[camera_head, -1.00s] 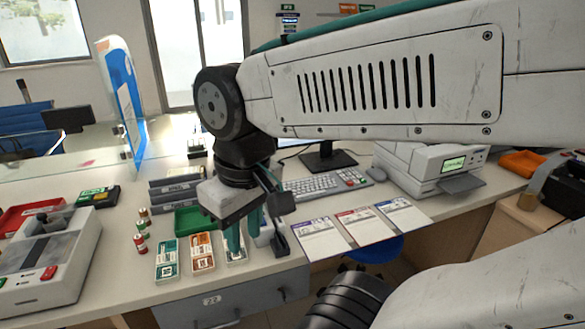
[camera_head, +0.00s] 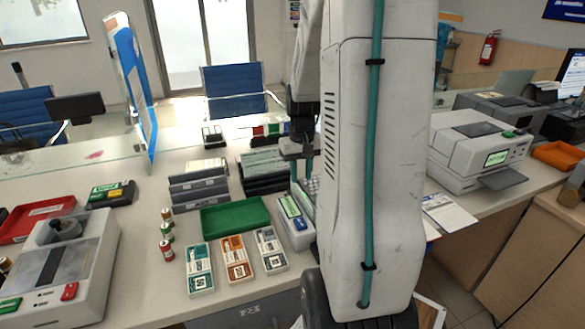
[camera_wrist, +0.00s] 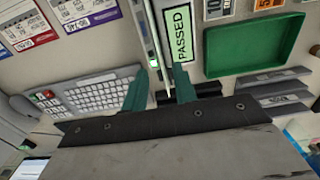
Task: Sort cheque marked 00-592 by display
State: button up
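My gripper (camera_head: 302,168) points down behind the small white device, partly hidden by my upright arm. In the wrist view its two teal fingers (camera_wrist: 160,80) stand apart, with narrow pale and dark edges seen between them; I make out no cheque gripped there. The small white device (camera_head: 296,222) has a lit screen, which reads PASSED (camera_wrist: 181,36) in the wrist view. A pale green sheet (camera_head: 262,158) lies on the black trays left of my gripper; it could be a cheque, but its number is unreadable.
A green tray (camera_head: 236,228) sits left of the device, with several cards, including an orange one (camera_head: 235,259), in front. Grey file trays (camera_head: 197,190) stand behind it. A white printer (camera_head: 480,150) is at right. The keyboard (camera_wrist: 95,98) shows in the wrist view. A glass screen rises at left.

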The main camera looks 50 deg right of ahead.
aim_at(301, 192)
notch_tip(301, 192, down, 7)
jog(key=shift+f, duration=0.2)
dwell(0.3)
grip_shut()
jog(key=shift+r, duration=0.15)
notch_tip(301, 192, up, 11)
jog(key=shift+r, duration=0.15)
dwell(1.8)
dwell(0.4)
